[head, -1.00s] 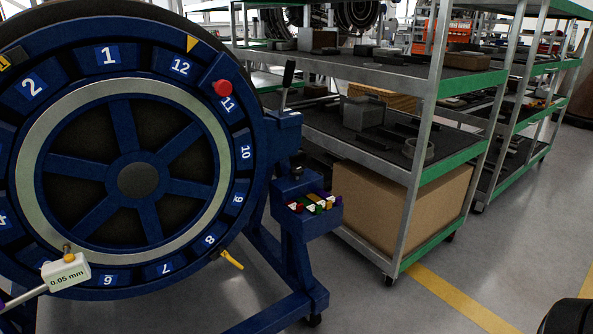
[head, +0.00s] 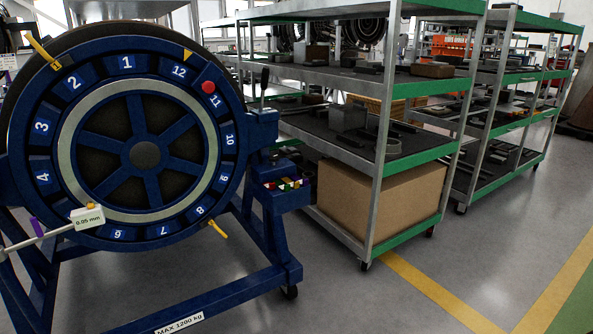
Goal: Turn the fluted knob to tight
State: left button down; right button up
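The blue ring fixture (head: 146,154) stands at the left in the head view, with a spoked wheel inside and number plates around its rim. A red knob (head: 208,87) sits by plate 11. A white block marked 0.05 mm (head: 88,219) with a small brass-coloured top is at the lower left rim, on a thin rod. Neither of my grippers is in view.
A blue tray (head: 283,197) with coloured pieces hangs right of the ring. A black-handled lever (head: 264,82) stands above it. Grey shelf racks (head: 376,170) with a large cardboard box (head: 375,207) fill the middle and right. The floor in front is clear, with yellow lines.

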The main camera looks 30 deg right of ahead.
aim_at(272, 158)
jog(key=z, duration=1.45)
jog(key=i, duration=1.4)
jog(key=u, duration=0.4)
jog(key=i, duration=0.95)
jog(key=u, duration=1.25)
jog(key=i, duration=0.25)
jog(key=u, duration=0.25)
